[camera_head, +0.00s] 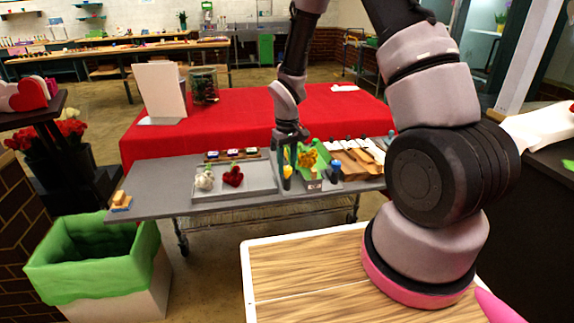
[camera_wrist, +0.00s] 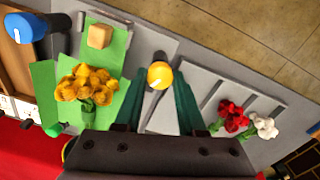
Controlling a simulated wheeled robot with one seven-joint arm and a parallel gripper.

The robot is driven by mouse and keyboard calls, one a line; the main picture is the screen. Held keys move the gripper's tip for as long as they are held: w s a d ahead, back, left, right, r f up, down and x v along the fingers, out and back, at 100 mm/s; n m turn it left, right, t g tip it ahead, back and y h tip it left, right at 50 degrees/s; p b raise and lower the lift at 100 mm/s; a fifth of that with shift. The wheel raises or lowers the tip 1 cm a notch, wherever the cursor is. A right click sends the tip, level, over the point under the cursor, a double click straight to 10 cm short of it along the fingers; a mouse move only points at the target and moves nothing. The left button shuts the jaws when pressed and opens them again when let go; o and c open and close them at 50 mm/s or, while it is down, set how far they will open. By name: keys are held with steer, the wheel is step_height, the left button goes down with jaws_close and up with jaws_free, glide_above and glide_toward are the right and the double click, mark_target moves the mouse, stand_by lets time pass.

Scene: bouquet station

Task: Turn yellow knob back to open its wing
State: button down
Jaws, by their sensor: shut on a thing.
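The yellow knob (camera_wrist: 160,75) stands upright on the grey station, between the tips of my gripper (camera_wrist: 159,88). It has a pale pointer line on top. My gripper (camera_head: 287,167) is shut on it, and the knob (camera_head: 287,172) shows just below the fingers in the head view. Left of it in the wrist view are green wing panels (camera_wrist: 118,45), with a yellow flower bunch (camera_wrist: 88,84) lying on them. A blue knob (camera_wrist: 25,28) and a green knob (camera_wrist: 52,130) stand farther left. I cannot tell which panel the yellow knob moves.
A grey tray (camera_head: 258,187) holds a red flower (camera_head: 233,177) and a white flower (camera_head: 204,180). A tan block (camera_wrist: 99,36) sits on the green panel. A red-covered table (camera_head: 240,118) is behind, and a green-lined bin (camera_head: 75,285) stands at front left.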

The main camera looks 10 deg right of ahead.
mark_target(287, 168)
steer(key=n, duration=0.5)
steer(key=shift+n, duration=0.4)
stand_by(0.3)
steer(key=c, duration=0.5)
jaws_free()
step_height(287, 168, up, 11)
steer(key=shift+f, duration=0.1)
